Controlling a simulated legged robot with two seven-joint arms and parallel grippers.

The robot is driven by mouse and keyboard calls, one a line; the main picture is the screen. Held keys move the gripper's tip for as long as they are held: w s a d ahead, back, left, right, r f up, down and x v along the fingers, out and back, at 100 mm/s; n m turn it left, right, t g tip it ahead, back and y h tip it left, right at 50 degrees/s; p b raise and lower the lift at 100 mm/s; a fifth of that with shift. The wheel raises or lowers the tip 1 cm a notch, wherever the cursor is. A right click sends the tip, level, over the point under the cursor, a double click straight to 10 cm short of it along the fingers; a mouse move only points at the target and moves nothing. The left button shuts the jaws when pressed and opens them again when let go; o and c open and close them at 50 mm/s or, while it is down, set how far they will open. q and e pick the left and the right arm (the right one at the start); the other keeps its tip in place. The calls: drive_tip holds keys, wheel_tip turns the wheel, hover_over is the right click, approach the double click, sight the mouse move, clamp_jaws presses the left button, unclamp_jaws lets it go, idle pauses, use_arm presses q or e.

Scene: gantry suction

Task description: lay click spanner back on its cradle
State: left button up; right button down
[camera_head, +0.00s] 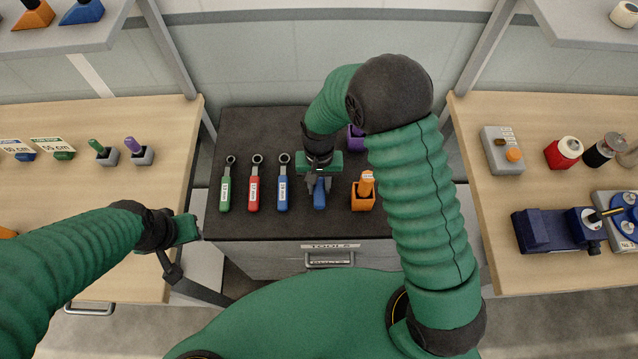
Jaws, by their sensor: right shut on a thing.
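My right gripper (319,184) points down over the dark top of the tool cabinet (250,130). It is shut on a blue thing (319,198), mostly hidden by the gripper; whether this is the click spanner I cannot tell. Three ring spanners lie side by side to its left: green (225,192), red (254,192) and blue (283,192). An orange holder (362,203) with an orange-handled piece stands just right of the gripper. I cannot pick out the cradle for sure. My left gripper (187,230) is off the cabinet's left edge, its fingers unclear.
A purple thing (356,138) is partly hidden behind my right arm. The left bench (60,190) holds small holders and label cards. The right bench (490,220) holds a grey button box (502,150), a red canister (563,152) and a dark blue vice (550,231).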

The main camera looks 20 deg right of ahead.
drive_tip(key=shift+f, duration=0.1)
drive_tip(key=c, duration=1.5)
unclamp_jaws()
drive_tip(key=o, duration=0.4)
drive_tip(key=shift+w+f, duration=0.1)
drive_tip(key=shift+r, duration=0.45)
drive_tip(key=r, duration=0.3)
drive_tip(key=w+r, duration=0.1)
drive_tip(key=r, duration=0.7)
drive_tip(key=shift+w+d+r, duration=0.15)
drive_tip(key=shift+d+r, duration=0.05)
drive_tip(key=shift+r, duration=0.05)
